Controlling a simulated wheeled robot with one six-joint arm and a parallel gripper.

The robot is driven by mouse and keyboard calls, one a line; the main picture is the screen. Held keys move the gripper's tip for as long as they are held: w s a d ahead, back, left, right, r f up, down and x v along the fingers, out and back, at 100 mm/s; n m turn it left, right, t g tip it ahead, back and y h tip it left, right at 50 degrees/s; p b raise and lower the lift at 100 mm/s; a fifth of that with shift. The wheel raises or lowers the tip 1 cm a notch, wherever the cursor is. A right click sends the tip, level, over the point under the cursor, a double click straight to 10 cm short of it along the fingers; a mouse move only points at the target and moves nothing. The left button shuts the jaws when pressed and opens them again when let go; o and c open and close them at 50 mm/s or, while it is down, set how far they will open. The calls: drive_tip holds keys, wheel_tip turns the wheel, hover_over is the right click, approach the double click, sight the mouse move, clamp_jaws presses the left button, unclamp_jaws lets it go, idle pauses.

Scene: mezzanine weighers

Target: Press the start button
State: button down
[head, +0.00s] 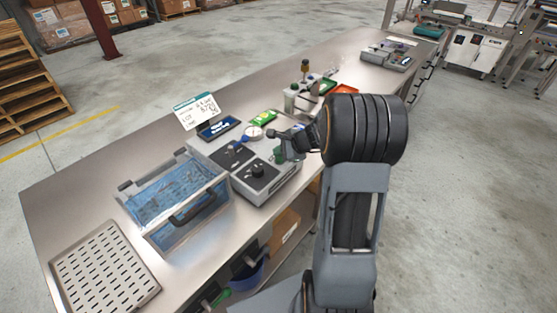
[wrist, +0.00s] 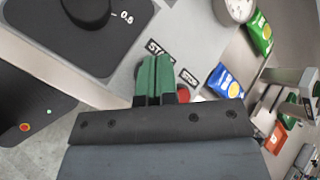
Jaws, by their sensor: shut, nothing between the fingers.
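The start button is not visible; my gripper's fingers cover the panel by the "START" label (wrist: 156,47) in the wrist view. My gripper (wrist: 156,62) has green fingers held together, empty, with tips close over the panel just below that label. I cannot tell whether they touch it. A red button (wrist: 183,93) shows partly right of the fingers, by the "STOP" label (wrist: 189,78). In the head view, my gripper (head: 279,155) is at the right part of the grey weighing device (head: 265,190), which has a black knob (head: 258,170).
A blue-lined clear bin (head: 190,232) and a slotted tray (head: 105,268) sit left on the steel bench. Behind the device are a white sign (head: 196,111), a round gauge (head: 253,132) and a green packet (head: 264,117). A blue packet (wrist: 223,82) lies right of the fingers.

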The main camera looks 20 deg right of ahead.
sight(280, 160)
drive_tip(key=shift+f, duration=0.1)
drive_tip(key=shift+w+f+b, duration=0.1)
drive_tip(key=shift+f+b, duration=0.25)
drive_tip(key=shift+b, duration=0.15)
drive_tip(key=shift+f+b, duration=0.4)
drive_tip(key=shift+b, duration=0.05)
idle(0.5)
drive_tip(key=shift+r, duration=0.1)
idle(0.3)
drive_tip(key=shift+r+p, duration=0.6)
drive_tip(key=shift+r, duration=0.15)
drive_tip(key=shift+r+p, duration=1.95)
drive_tip(key=shift+r, duration=0.6)
